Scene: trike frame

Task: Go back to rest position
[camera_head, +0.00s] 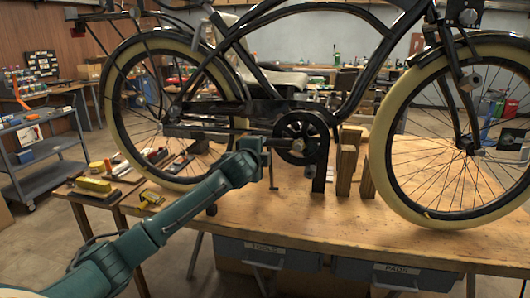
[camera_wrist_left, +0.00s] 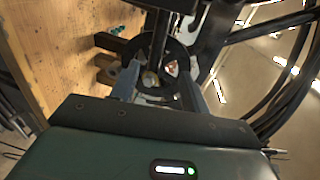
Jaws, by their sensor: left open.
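The black trike frame (camera_head: 262,82) with cream-tyred wheels stands over the wooden workbench (camera_head: 330,230). My left arm reaches in from the lower left, and its gripper (camera_head: 270,146) is close to the chainring and crank (camera_head: 301,138) at the middle of the frame. In the left wrist view my left gripper (camera_wrist_left: 160,82) is open, with a finger on each side and the round chainring (camera_wrist_left: 178,45) just ahead. I cannot tell whether the fingers touch the crank. My right gripper is not in view.
Wooden blocks (camera_head: 347,170) stand upright under the frame, right of the crank. A side table at the left holds a yellow block (camera_head: 93,184) and small parts. A grey cart (camera_head: 42,158) stands further left. Bare bench top lies in front.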

